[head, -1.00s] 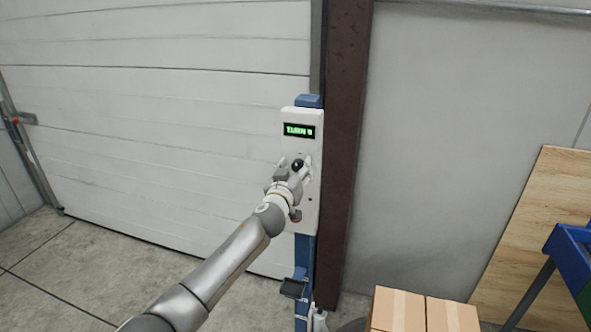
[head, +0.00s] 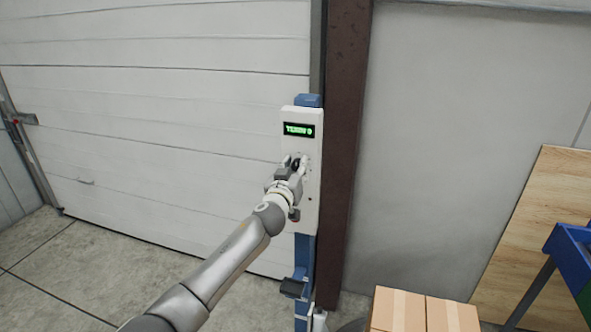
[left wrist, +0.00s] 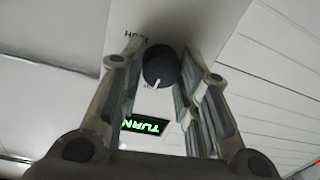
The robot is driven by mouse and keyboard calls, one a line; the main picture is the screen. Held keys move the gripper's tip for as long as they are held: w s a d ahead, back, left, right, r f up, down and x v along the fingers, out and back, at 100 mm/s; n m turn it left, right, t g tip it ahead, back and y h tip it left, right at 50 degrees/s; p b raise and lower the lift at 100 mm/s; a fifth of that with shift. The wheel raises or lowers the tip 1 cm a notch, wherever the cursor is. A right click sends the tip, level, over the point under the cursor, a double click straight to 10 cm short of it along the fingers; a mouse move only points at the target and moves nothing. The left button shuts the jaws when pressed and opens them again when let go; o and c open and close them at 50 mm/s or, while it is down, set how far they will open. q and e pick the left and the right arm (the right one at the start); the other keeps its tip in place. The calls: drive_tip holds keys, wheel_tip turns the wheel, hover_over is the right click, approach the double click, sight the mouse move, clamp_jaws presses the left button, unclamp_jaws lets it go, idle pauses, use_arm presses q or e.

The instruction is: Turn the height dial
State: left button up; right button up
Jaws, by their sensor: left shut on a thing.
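The height dial is a round black knob with a white pointer mark, on the front of a white control box (head: 314,214). In the left wrist view the dial (left wrist: 160,66) sits between my two fingers. My left gripper (head: 295,163) is at the box, its fingers one on each side of the dial and shut on it; the wrist view also shows this gripper (left wrist: 160,85). The green display (head: 299,130) above the dial is lit. In the wrist view the display (left wrist: 146,126) reads "TURN", upside down. My right gripper is not in view.
The box is on a blue post (head: 305,260) beside a brown steel column (head: 345,140). A white sectional door (head: 160,110) stands behind. Cardboard boxes (head: 410,312) are at the lower right, near a blue tote (head: 570,250). The floor at left is clear.

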use_arm(q)
drive_tip(key=shift+f+m+b, duration=0.15)
drive_tip(key=shift+m+b, duration=0.35)
drive_tip(key=shift+m, duration=0.5)
drive_tip(key=m+b, duration=0.1)
drive_tip(key=m, duration=0.1)
drive_tip(key=shift+m, duration=0.4)
drive_tip(key=m, duration=0.2)
drive_tip(key=shift+m, duration=0.4)
drive_tip(key=m, duration=0.3)
drive_tip(key=shift+m+h+b, duration=0.3)
drive_tip(key=shift+m+b, duration=0.1)
drive_tip(key=m, duration=0.2)
drive_tip(key=shift+d+m, duration=0.1)
drive_tip(key=shift+m, duration=0.3)
drive_tip(key=m, duration=0.3)
drive_tip(key=shift+f+m+h, duration=0.1)
drive_tip(key=shift+m+h, duration=0.2)
drive_tip(key=shift+m, duration=0.1)
drive_tip(key=m+p, duration=0.1)
drive_tip(key=m, duration=0.5)
drive_tip(key=shift+f+h, duration=0.1)
drive_tip(key=shift+h, duration=0.2)
drive_tip(key=shift+p, duration=0.3)
drive_tip(key=shift+f+m, duration=0.1)
drive_tip(key=shift+m, duration=0.2)
